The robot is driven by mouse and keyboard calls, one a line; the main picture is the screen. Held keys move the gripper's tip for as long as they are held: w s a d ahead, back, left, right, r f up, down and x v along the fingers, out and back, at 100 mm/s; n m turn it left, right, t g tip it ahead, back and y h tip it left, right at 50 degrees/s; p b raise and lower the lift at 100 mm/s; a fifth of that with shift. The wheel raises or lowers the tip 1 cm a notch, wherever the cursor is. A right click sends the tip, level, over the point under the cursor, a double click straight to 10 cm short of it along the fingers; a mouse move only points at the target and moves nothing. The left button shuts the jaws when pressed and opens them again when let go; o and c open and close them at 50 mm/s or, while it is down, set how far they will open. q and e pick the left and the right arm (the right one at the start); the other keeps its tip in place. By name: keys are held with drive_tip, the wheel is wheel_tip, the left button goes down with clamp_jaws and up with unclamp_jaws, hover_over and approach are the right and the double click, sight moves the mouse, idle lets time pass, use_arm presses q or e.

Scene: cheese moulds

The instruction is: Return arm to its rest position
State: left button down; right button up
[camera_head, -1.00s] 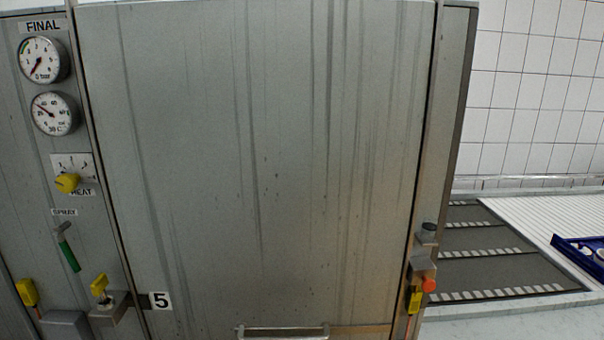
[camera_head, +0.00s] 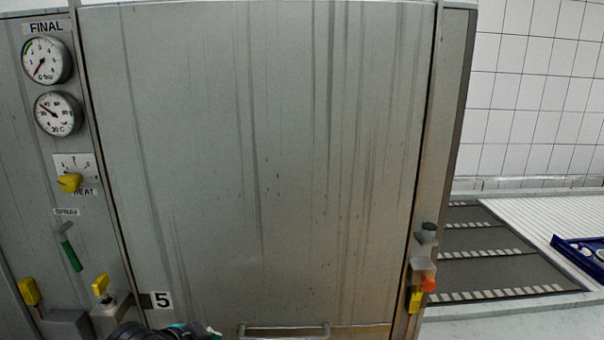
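A dark part of one of my arms (camera_head: 150,332) shows at the bottom edge, left of the door handle. A small teal and white piece is at its right end. I cannot tell which arm it is, and no gripper fingers show. The large grey metal door (camera_head: 265,160) with dark streaks fills the middle and looks shut. Its handle (camera_head: 285,331) is at the bottom, to the right of my arm, with a visible gap between them.
The left panel holds two gauges (camera_head: 46,61), a yellow heat knob (camera_head: 69,182), a green spray lever (camera_head: 70,252) and yellow-handled fittings. An orange knob (camera_head: 428,284) is on the right post. Farther right are a dark mat (camera_head: 495,270) and a blue tray (camera_head: 580,243).

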use_arm(q)
drive_tip(key=s+a+f+n+g+y, duration=0.1)
drive_tip(key=s+f+n+g, duration=0.1)
drive_tip(key=s+f, duration=0.55)
drive_tip(key=s+a+f+n+g, duration=0.1)
drive_tip(key=s+f+n, duration=0.25)
drive_tip(key=s, duration=0.65)
drive_tip(key=s+a+f+n+g+y, duration=0.1)
drive_tip(key=s+f+n+g, duration=0.1)
drive_tip(key=s+f, duration=0.55)
drive_tip(key=s+f+g+b, duration=0.1)
drive_tip(key=s+f+b, duration=0.15)
drive_tip(key=f, duration=1.35)
drive_tip(key=s+f+b, duration=0.1)
drive_tip(key=f+b, duration=0.2)
drive_tip(key=f, duration=1.3)
drive_tip(key=s+a+f+g+b, duration=0.1)
drive_tip(key=s+a+f+b, duration=0.2)
drive_tip(key=s+f, duration=1.2)
wheel_tip(320, 180, down, 3)
drive_tip(key=shift+s+f+b, duration=0.2)
drive_tip(key=shift+s+b, duration=0.2)
drive_tip(key=shift+b, duration=0.2)
drive_tip(key=shift+m, duration=0.25)
